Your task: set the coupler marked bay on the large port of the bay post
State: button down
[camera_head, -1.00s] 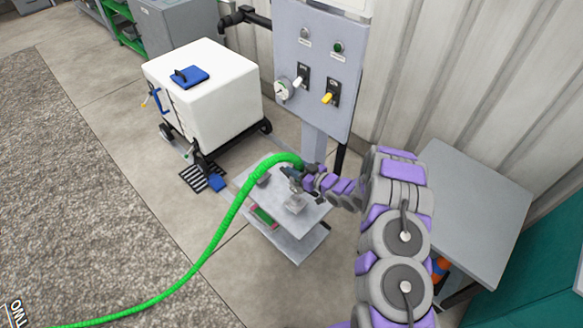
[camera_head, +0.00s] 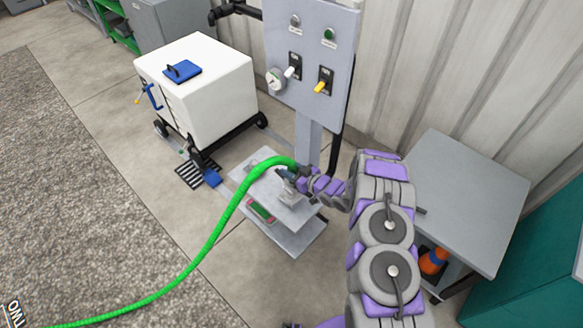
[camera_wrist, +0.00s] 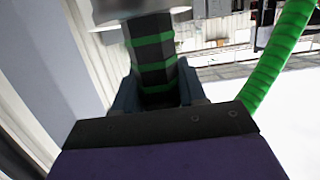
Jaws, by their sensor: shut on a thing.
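In the wrist view my gripper (camera_wrist: 155,98) is shut on a dark coupler (camera_wrist: 155,62) with green bands. A pale grey round piece (camera_wrist: 130,10) is at the coupler's far end; I cannot tell whether it belongs to the coupler or to a port. In the head view my gripper (camera_head: 291,173) is at the end of the green hose (camera_head: 222,215), above a low grey stand (camera_head: 290,238). The coupler's marking is not readable. A grey post (camera_head: 308,140) with a panel rises behind the gripper; I cannot tell whether it is the bay post. No large port is clearly visible.
The panel (camera_head: 308,60) carries switches and a gauge. A white wheeled box (camera_head: 200,85) stands left. The hose trails over the floor to the grey mat (camera_head: 80,180).

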jog(key=shift+a+f, duration=0.85)
jog(key=shift+f, duration=0.2)
jog(key=shift+s+f, duration=0.1)
jog(key=shift+f, duration=0.1)
jog(key=shift+d+f, duration=0.7)
jog(key=shift+f, duration=0.15)
jog(key=shift+a+f, duration=0.25)
jog(key=shift+f, duration=0.1)
jog(key=shift+a+f, duration=0.1)
jog(key=shift+a, duration=0.15)
jog(key=c, duration=1.1)
grip_release()
jog(key=shift+d, duration=0.1)
jog(key=o, duration=0.5)
jog(key=shift+d, duration=0.25)
jog(key=shift+c, duration=0.2)
jog(key=shift+o, duration=0.4)
jog(key=shift+a, duration=0.2)
